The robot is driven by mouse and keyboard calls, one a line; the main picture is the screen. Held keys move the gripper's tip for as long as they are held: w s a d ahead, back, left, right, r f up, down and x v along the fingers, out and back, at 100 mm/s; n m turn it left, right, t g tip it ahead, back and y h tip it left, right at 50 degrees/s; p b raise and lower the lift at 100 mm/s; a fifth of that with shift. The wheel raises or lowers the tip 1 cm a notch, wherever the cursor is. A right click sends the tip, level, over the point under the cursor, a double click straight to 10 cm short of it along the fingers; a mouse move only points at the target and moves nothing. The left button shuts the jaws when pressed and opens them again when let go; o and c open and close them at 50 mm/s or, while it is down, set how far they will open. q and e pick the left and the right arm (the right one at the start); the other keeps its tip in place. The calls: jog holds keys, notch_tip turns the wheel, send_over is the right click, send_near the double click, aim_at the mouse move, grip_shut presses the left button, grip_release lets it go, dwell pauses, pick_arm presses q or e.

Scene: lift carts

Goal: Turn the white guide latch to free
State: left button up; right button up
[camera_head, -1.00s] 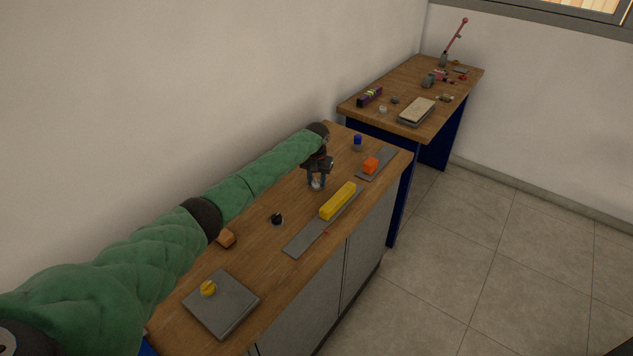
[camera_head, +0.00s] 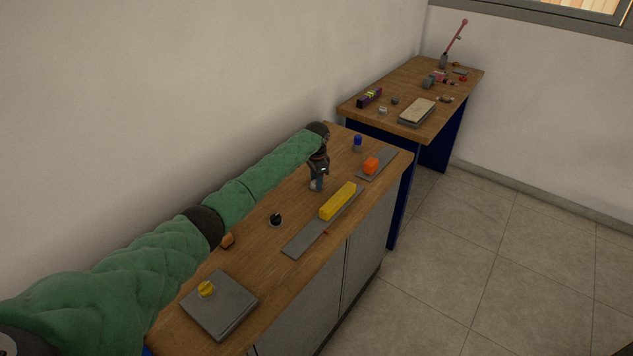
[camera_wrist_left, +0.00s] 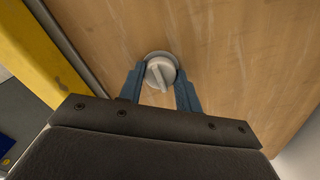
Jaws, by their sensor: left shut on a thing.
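The white guide latch (camera_wrist_left: 160,71) is a round knob with a raised ridge on a pale ring, set on the wooden worktop. In the left wrist view its ridge runs nearly up and down, tilted slightly. My left gripper (camera_wrist_left: 159,80) has its two blue fingers on either side of the knob, shut on it. In the head view my left gripper (camera_head: 317,184) points down at the worktop behind the yellow bar, and its fingers mostly hide the latch. My right gripper is not in view.
A yellow bar (camera_head: 338,201) lies on a grey strip (camera_head: 303,241) in front of the gripper. An orange block (camera_head: 371,165), a blue-topped knob (camera_head: 358,142) and a black knob (camera_head: 276,219) stand nearby. A yellow knob (camera_head: 206,289) sits on a grey plate (camera_head: 222,310). A second table (camera_head: 429,128) stands beyond.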

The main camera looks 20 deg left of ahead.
pick_arm(q)
jog(key=shift+r+m, duration=0.1)
jog(key=shift+m, duration=0.2)
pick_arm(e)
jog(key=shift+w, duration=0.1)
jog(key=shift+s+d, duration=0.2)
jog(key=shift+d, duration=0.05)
pick_arm(q)
jog(key=o, duration=0.9)
jog(key=shift+o, duration=0.5)
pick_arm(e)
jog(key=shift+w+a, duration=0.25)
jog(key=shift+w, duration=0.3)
pick_arm(q)
jog(key=shift+r, duration=0.2)
jog(key=shift+r+b, duration=0.35)
jog(key=shift+b, duration=0.1)
notch_tip(320, 180, up, 6)
jog(key=shift+f+b, duration=0.25)
jog(key=shift+b, duration=0.75)
jog(key=shift+a+r, duration=0.1)
jog(key=shift+r, duration=0.5)
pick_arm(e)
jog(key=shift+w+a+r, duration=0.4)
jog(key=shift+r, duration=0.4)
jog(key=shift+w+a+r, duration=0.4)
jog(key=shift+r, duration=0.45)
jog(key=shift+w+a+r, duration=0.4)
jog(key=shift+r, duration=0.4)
